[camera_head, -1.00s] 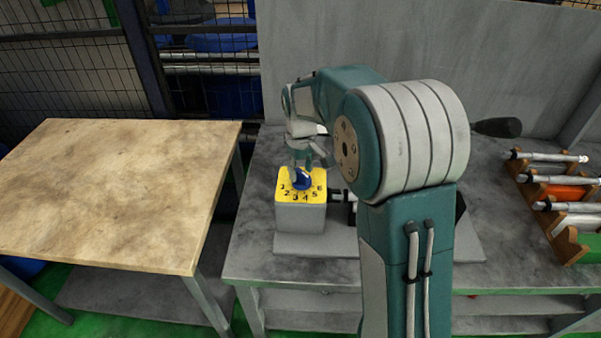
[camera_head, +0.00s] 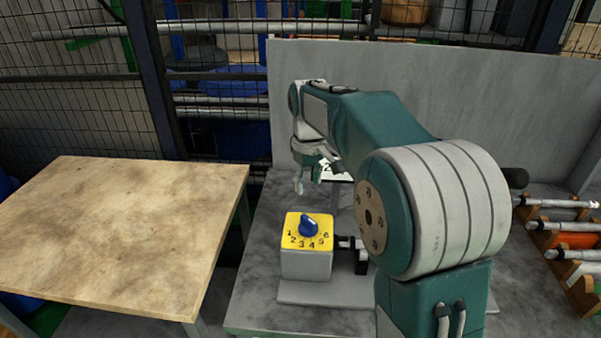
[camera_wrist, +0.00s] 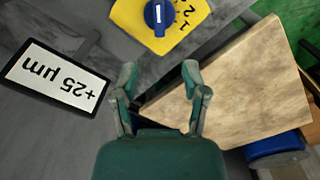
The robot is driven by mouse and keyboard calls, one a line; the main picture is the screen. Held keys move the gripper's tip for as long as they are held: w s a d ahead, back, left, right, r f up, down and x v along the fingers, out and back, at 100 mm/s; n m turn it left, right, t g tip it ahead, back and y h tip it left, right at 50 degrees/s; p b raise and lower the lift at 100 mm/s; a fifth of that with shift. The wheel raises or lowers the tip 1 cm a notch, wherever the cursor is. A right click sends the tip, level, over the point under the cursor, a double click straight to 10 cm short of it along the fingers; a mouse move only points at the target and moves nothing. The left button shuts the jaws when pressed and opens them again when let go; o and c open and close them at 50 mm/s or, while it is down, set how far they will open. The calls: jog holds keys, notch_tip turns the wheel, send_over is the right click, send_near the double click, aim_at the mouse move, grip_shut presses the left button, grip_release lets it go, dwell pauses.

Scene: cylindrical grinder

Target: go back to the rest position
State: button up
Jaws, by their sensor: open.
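My gripper (camera_head: 308,180) is open and empty. It hangs above the grey box with the yellow numbered top (camera_head: 292,241) and its blue dial knob (camera_head: 309,224), clear of both. In the wrist view, my open gripper (camera_wrist: 160,78) has its two fingers spread apart with nothing between them. The blue knob (camera_wrist: 158,14) shows at the top edge of that view, beyond the fingertips, with a white mark on it. My arm covers part of the bench to the right of the box.
A sign reading "+25 µm" (camera_wrist: 55,77) stands by the box. A wooden-topped table (camera_head: 110,235) is at left. A grey panel (camera_head: 420,100) rises behind the bench. A rack with cylindrical parts (camera_head: 570,245) is at right.

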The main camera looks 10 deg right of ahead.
jog(key=s+r+m+t, duration=0.1)
jog(key=s+r+t, duration=0.15)
jog(key=s, duration=0.45)
jog(key=s+r+m+t, duration=0.1)
jog(key=s+r+m, duration=0.15)
jog(key=s, duration=0.55)
jog(key=s+f+m+t, duration=0.2)
jog(key=s+f, duration=0.2)
jog(key=s, duration=0.8)
jog(key=shift+s, duration=0.25)
jog(key=shift+d, duration=0.1)
